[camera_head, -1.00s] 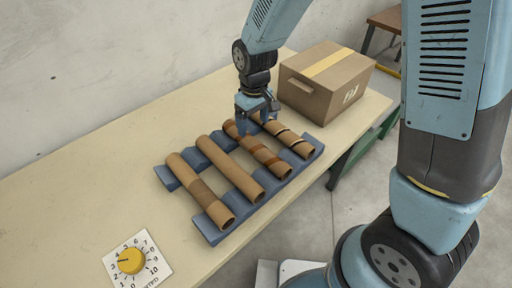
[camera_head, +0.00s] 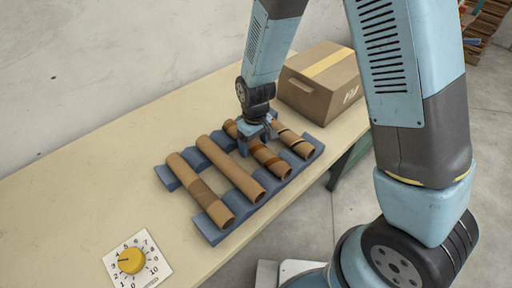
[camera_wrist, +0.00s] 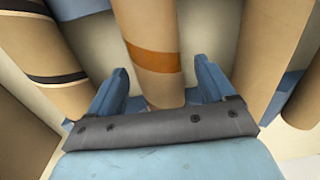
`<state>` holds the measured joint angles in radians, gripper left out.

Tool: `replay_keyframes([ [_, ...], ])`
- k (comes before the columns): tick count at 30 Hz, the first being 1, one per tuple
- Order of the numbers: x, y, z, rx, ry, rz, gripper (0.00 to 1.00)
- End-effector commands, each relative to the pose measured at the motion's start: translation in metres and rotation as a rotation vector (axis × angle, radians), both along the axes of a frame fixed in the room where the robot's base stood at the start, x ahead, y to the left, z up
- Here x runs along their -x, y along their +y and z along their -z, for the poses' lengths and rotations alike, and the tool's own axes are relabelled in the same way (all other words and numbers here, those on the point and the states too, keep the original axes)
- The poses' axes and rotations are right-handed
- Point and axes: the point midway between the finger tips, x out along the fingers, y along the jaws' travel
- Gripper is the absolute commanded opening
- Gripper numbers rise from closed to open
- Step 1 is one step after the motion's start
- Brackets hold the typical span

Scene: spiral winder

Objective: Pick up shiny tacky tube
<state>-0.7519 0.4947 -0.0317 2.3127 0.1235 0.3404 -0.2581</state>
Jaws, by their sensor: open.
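Several brown cardboard tubes lie side by side on a blue notched rack (camera_head: 207,231) on the table. The tube with glossy orange-brown bands (camera_head: 271,163) is third from the left; it also shows in the wrist view (camera_wrist: 154,62). My gripper (camera_head: 255,140) is open over the upper part of this tube. In the wrist view its blue fingers (camera_wrist: 161,88) stand on either side of the tube, with gaps showing. A black-banded tube (camera_head: 293,139) lies to its right, and a plain tube (camera_head: 229,168) to its left. The leftmost tube (camera_head: 201,191) has a dull brown band.
A taped cardboard box (camera_head: 311,97) stands on the table behind the rack, close to my gripper. A yellow dial on a numbered card (camera_head: 131,261) is at the front left. The table's left side (camera_head: 70,200) is clear.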

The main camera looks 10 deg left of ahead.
Motion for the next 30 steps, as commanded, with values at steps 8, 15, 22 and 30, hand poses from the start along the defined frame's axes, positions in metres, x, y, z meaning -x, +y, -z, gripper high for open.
replay_keyframes([
  [8,-0.0002,-0.0001,-0.0001,0.000,0.000,0.001,0.74],
  [15,-0.0002,-0.0003,-0.0003,0.000,0.000,0.001,0.51],
  [22,-0.0003,-0.0004,-0.0003,0.000,0.000,0.002,0.29],
  [30,-0.0004,-0.0005,-0.0004,0.000,0.000,0.002,0.20],
])
